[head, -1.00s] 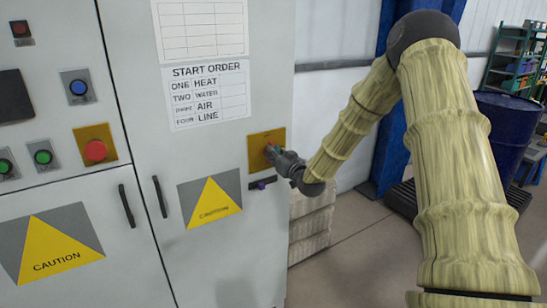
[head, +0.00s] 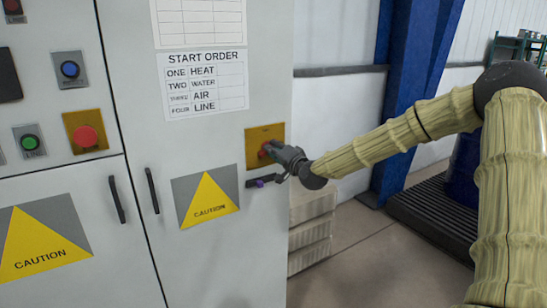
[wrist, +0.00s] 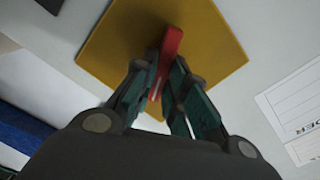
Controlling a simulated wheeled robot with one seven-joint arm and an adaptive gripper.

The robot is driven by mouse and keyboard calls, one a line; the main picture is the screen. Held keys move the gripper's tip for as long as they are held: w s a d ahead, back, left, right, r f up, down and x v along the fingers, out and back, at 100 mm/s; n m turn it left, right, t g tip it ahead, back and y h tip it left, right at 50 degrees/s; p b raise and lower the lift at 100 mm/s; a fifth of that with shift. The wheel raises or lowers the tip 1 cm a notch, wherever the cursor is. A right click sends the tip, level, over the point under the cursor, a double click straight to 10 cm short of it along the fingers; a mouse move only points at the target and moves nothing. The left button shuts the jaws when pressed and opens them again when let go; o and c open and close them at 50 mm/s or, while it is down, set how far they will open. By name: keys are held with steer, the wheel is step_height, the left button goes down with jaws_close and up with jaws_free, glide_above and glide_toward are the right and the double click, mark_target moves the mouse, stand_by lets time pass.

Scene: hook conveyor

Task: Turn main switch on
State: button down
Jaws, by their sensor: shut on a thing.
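The main switch is a red handle on a square yellow plate (head: 258,136) on the right cabinet door. In the wrist view the red handle (wrist: 170,50) stands out from the yellow plate (wrist: 215,45), tilted slightly from the picture's vertical. My gripper (wrist: 166,85) has its fingers on both sides of the handle and is shut on it. In the head view my gripper (head: 272,152) reaches the plate from the right and hides most of the handle.
The START ORDER sheet (head: 205,82) is above left of the plate. A caution sign (head: 206,198), a small dark bar with a purple part (head: 262,181) and a door handle (head: 152,190) are nearby. A blue pillar (head: 415,90) stands at right behind my arm.

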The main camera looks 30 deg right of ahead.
steer(key=shift+d+f+m+b, duration=0.1)
steer(key=shift+f+m+b, duration=0.05)
steer(key=shift+m+b, duration=1.15)
steer(key=shift+d+f+m+b, duration=0.1)
steer(key=shift+f+m+b, duration=0.05)
steer(key=shift+m+b, duration=1.15)
steer(key=shift+m, duration=0.3)
steer(key=c, duration=1.4)
jaws_free()
steer(key=shift+c, duration=0.2)
steer(key=shift+s, duration=0.15)
steer(key=s, duration=0.7)
steer(key=shift+s, duration=0.15)
